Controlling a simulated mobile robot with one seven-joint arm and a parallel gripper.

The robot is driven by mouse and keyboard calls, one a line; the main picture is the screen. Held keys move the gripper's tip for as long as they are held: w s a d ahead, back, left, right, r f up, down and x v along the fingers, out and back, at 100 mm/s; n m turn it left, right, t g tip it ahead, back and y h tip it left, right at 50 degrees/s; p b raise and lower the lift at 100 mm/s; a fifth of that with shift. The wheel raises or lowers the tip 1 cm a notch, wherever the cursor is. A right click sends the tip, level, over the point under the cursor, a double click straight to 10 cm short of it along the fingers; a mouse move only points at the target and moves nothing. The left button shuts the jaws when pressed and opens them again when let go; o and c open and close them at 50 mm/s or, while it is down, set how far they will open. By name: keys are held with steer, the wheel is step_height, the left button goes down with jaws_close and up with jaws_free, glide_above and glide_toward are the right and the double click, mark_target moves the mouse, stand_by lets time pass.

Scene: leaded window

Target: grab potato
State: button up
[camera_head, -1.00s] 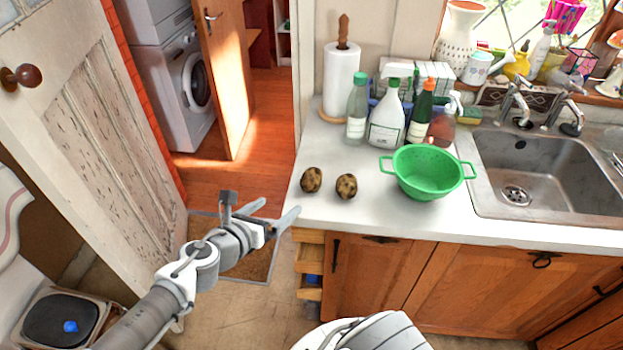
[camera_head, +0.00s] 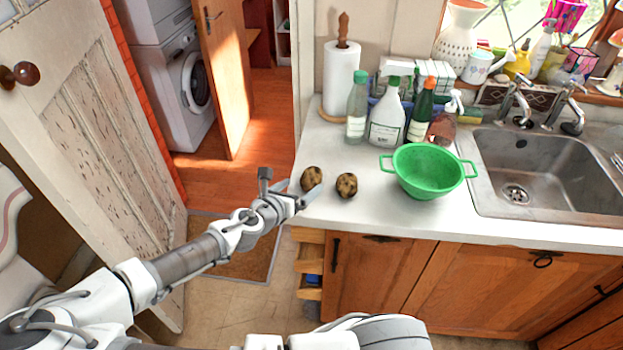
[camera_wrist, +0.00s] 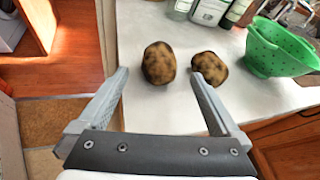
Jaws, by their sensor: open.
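Two brown, dark-speckled potatoes lie side by side on the white counter near its left end. The left potato (camera_head: 312,179) is close to my gripper (camera_head: 299,193); in the wrist view this potato (camera_wrist: 159,63) shows ahead, between the lines of the two fingers. The right potato (camera_head: 346,186) shows in the wrist view (camera_wrist: 209,68) just beyond the right fingertip. My gripper (camera_wrist: 157,80) is open and empty, at the counter's left front corner. In the head view its fingers partly overlap the left potato's edge.
A green colander (camera_head: 428,171) stands on the counter right of the potatoes. Behind are a paper towel roll (camera_head: 341,80) and several bottles (camera_head: 387,120). A metal sink (camera_head: 545,175) is at the right. Wooden cabinets (camera_head: 375,280) stand below the counter's front edge.

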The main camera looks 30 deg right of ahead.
mark_target(307, 181)
steer(key=shift+x, duration=2.7)
steer(key=c, duration=1.4)
steer(key=shift+c, duration=0.4)
steer(key=shift+r, duration=0.15)
